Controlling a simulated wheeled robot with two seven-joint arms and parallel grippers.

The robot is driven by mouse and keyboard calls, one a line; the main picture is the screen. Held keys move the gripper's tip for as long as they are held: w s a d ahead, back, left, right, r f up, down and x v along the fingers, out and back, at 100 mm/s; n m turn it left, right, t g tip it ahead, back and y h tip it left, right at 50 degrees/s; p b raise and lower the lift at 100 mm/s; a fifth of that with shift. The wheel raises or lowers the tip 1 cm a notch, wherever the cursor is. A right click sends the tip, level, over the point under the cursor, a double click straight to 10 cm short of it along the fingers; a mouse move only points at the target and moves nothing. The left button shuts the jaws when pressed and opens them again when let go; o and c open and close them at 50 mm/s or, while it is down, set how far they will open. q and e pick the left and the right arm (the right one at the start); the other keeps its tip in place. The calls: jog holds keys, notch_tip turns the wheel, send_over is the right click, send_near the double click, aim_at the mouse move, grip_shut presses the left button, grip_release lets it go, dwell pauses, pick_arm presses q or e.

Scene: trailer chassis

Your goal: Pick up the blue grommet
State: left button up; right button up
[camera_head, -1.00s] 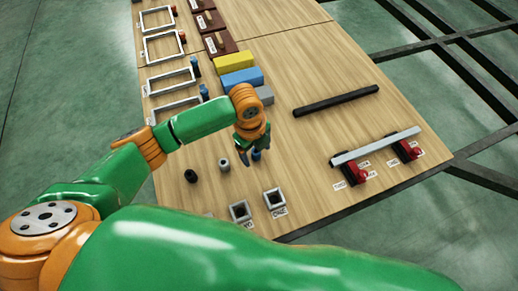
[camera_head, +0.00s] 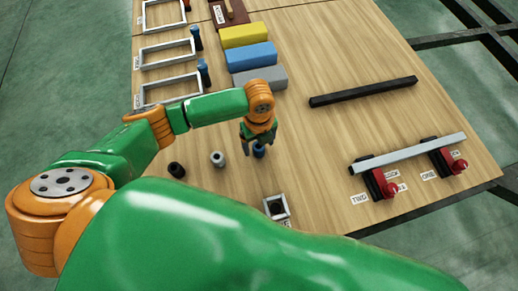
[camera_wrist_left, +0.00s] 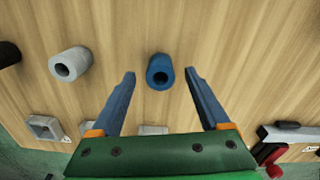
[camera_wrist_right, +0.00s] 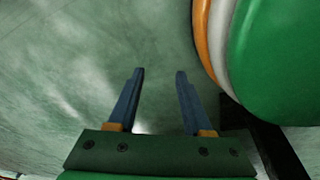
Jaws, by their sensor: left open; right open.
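The blue grommet (camera_wrist_left: 160,72) is a short hollow cylinder standing on the wooden table. In the head view the blue grommet (camera_head: 259,151) shows just below my left gripper (camera_head: 257,141), partly hidden by it. In the left wrist view my left gripper (camera_wrist_left: 160,84) is open, with one finger on each side of the grommet and gaps between; the grommet lies near the fingertip line. My right gripper (camera_wrist_right: 159,74) is open and empty over the green floor, away from the table.
A grey grommet (camera_head: 218,158) and a black grommet (camera_head: 176,170) stand left of the blue one. A square socket (camera_head: 276,207) is nearer. Yellow (camera_head: 245,35), blue (camera_head: 250,55) and grey (camera_head: 259,78) blocks lie behind. A black bar (camera_head: 363,92) lies right.

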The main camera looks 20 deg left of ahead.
pick_arm(q)
jog(key=shift+r, duration=0.1)
grip_shut()
jog(key=shift+r, duration=0.1)
